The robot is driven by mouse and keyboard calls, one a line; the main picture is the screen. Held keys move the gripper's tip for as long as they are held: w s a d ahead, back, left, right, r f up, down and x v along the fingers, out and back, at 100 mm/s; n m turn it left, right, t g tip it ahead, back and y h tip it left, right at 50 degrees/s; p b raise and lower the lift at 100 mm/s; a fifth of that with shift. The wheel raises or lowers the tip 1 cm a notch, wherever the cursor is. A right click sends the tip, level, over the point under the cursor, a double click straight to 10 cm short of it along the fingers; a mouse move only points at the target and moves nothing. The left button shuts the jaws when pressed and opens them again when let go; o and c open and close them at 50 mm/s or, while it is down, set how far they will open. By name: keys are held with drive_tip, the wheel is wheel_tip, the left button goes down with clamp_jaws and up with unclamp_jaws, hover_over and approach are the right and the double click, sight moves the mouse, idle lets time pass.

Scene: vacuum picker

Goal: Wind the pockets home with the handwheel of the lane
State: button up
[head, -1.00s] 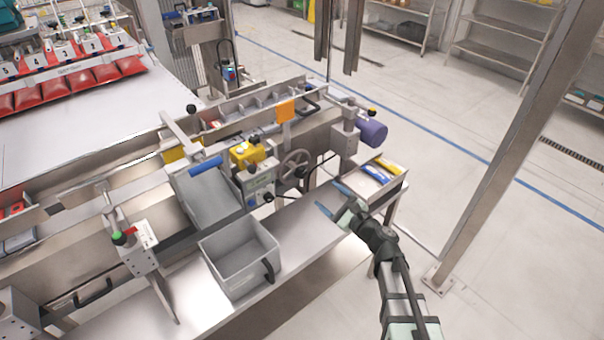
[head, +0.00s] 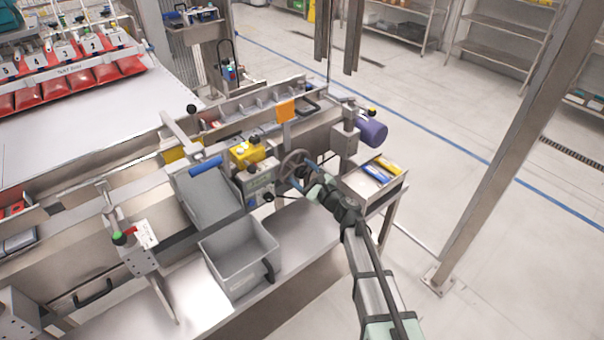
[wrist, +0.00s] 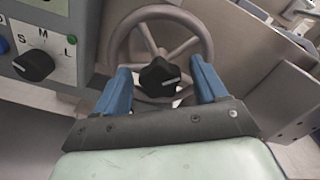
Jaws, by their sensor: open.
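The handwheel (head: 288,163) is a grey spoked ring on the front of the lane (head: 325,122), right of a small control box (head: 258,182). In the wrist view the handwheel (wrist: 165,25) has a black star-shaped knob (wrist: 160,76) with a white mark in front of it. My gripper (head: 299,172) is at the wheel in the head view. In the wrist view my gripper (wrist: 160,82) is open, its two blue fingers either side of the black knob, with gaps visible. The wheel's lower rim is partly hidden behind the fingers and knob. Pockets (head: 235,112) show as divided compartments along the lane.
The control box carries a black selector dial (wrist: 34,66) marked S, M, L, left of the wheel. A grey bin (head: 228,268) stands on the bench below. An open tray (head: 352,184) with blue and yellow packets is to the right.

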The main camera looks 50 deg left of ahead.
drive_tip(key=shift+a, duration=0.25)
drive_tip(key=shift+c, duration=0.4)
drive_tip(key=c, duration=0.9)
